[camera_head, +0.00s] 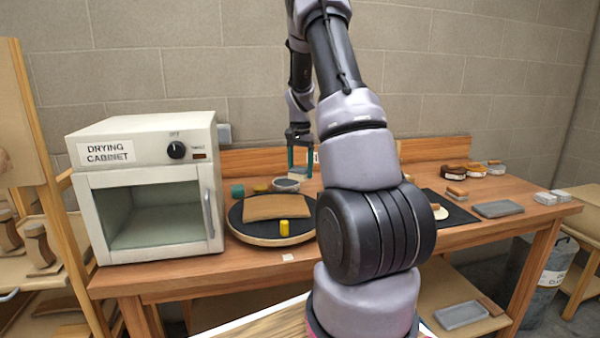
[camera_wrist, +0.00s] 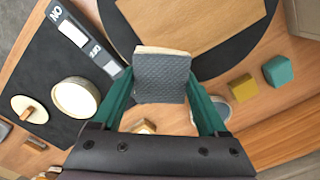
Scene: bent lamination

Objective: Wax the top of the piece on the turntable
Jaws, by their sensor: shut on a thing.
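The turntable (camera_head: 245,224) is a round dark disc with a pale rim on the bench; in the wrist view its dark surface (camera_wrist: 120,28) is at the top. The piece (camera_head: 275,207), a gently curved brown wooden panel, lies on it and also shows in the wrist view (camera_wrist: 190,18). My gripper (camera_head: 300,168) is above the bench behind the turntable. In the wrist view, its teal fingers (camera_wrist: 162,95) are shut on a grey textured pad (camera_wrist: 162,76) with a cream edge. The pad overlaps the turntable's edge in that view; its height is unclear.
A yellow cylinder (camera_head: 284,228) stands at the turntable's front. A round dish (camera_head: 287,184), yellow block (camera_wrist: 240,88) and teal block (camera_wrist: 278,70) are behind it. The drying cabinet (camera_head: 150,140) stands left. A black mat (camera_wrist: 40,65) bears a white round tin (camera_wrist: 77,97).

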